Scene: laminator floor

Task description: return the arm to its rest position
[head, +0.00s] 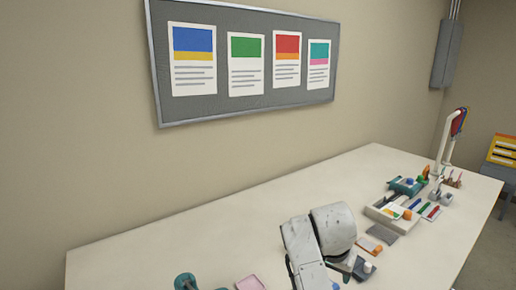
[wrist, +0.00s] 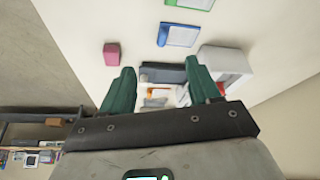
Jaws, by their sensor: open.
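My arm (head: 320,242) is white and bent over the front of the table in the head view. Its end is not clearly visible there. My gripper (wrist: 160,76) shows in the wrist view as two dark green fingers, spread apart. No held object is visible between them. Behind the gap, a dark grey block (wrist: 162,72) and small orange and white items show on the table. I cannot tell how far they are from the fingertips.
The long white table (head: 200,250) stands along the wall under a notice board (head: 222,102). A tray (head: 380,211) and several small items fill its right side. A pink block (wrist: 111,54) and a white box (wrist: 224,64) lie near the fingers. The table's back strip is clear.

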